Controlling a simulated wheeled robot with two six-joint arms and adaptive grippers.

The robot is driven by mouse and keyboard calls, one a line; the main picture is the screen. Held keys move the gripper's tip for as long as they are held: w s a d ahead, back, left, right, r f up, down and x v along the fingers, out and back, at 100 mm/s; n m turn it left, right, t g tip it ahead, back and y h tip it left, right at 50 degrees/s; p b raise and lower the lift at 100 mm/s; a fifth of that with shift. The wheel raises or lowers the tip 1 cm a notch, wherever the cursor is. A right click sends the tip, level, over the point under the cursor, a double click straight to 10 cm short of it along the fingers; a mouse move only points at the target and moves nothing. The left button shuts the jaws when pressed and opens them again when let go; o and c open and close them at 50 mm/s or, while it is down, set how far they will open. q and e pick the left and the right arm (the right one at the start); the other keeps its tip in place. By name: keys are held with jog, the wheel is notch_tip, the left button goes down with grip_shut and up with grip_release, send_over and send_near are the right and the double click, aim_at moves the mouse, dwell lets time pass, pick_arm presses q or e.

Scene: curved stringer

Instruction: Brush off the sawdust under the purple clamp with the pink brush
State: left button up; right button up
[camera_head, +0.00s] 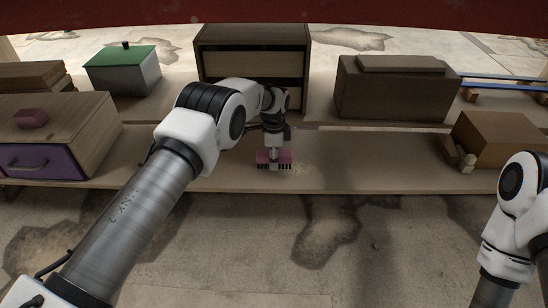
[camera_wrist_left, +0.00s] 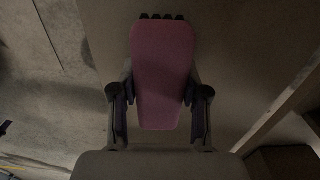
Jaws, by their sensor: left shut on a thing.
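The pink brush (camera_head: 265,157) is in my left gripper (camera_head: 274,146), bristles down, low over the front part of the wooden board in the head view. The left wrist view shows the brush's pink back (camera_wrist_left: 162,75) between the two fingers (camera_wrist_left: 158,108), which are shut on it. Dark bristle tips show past its far end. A faint yellowish patch of sawdust (camera_head: 303,169) lies on the board just right of the brush. I cannot make out a purple clamp in either view. My right arm shows at the right edge, but its gripper is out of view.
A chest with a purple drawer (camera_head: 45,160) stands at left with a pink block (camera_head: 31,118) on top. A green-lidded box (camera_head: 124,72), an open-fronted cabinet (camera_head: 250,40) and brown boxes (camera_head: 390,90) line the back. The board's front middle-right is mostly clear.

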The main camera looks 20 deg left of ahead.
pick_arm(q)
jog(key=shift+f+b, duration=0.35)
jog(key=shift+f, duration=0.6)
dwell(0.6)
